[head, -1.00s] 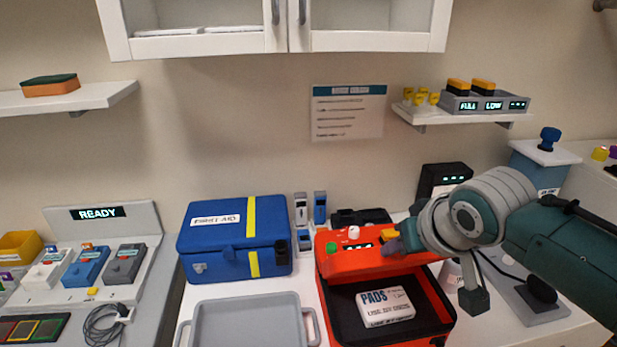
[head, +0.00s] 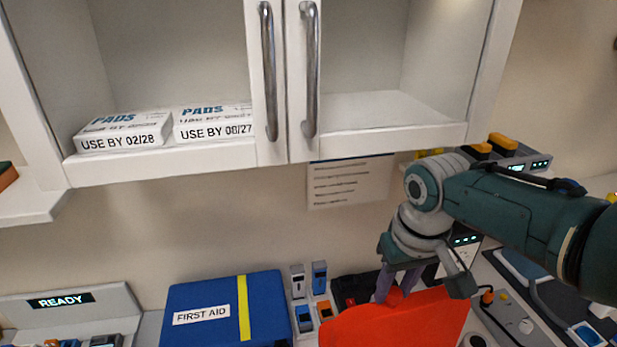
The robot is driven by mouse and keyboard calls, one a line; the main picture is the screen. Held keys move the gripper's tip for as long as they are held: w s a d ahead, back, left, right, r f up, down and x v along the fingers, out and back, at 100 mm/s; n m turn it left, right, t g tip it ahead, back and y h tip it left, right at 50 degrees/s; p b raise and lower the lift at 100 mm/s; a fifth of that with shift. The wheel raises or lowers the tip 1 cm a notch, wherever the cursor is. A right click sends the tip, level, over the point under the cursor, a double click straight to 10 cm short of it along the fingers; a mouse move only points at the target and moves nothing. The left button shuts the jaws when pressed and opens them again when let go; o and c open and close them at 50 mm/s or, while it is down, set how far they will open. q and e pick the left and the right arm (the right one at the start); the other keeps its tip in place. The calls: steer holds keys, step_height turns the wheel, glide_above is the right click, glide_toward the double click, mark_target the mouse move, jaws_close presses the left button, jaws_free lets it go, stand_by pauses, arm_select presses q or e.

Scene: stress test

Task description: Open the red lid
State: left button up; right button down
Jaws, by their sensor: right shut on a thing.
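The red lid (head: 400,322) is a plain red panel at the bottom centre-right of the head view, cut off by the lower edge. My right gripper (head: 396,290) comes down from above, with its two purple-grey fingers at the lid's upper edge, shut on it. The fingertips are partly hidden by the lid. My left gripper is not in view.
A white wall cabinet (head: 180,163) with pads boxes (head: 122,133) hangs above. A blue first aid case (head: 205,295) stands left of the lid. Small grey and blue devices (head: 319,277) stand between them. A shelf with yellow-topped items (head: 503,143) is behind my right arm.

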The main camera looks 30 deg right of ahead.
steer(key=shift+w+d, duration=0.15)
steer(key=shift+w, duration=0.35)
steer(key=c, duration=0.6)
jaws_free()
steer(key=shift+o, duration=0.2)
steer(key=shift+s+r+p, duration=0.1)
steer(key=shift+r+p, duration=0.2)
steer(key=shift+r, duration=0.25)
steer(key=r, duration=0.2)
steer(key=r+p, duration=0.1)
steer(key=r, duration=0.2)
steer(key=s+r, duration=0.1)
steer(key=r, duration=0.1)
steer(key=shift+r, duration=0.2)
steer(key=shift+s+a+r, duration=0.1)
steer(key=shift+a+r, duration=0.1)
steer(key=shift+r, duration=0.45)
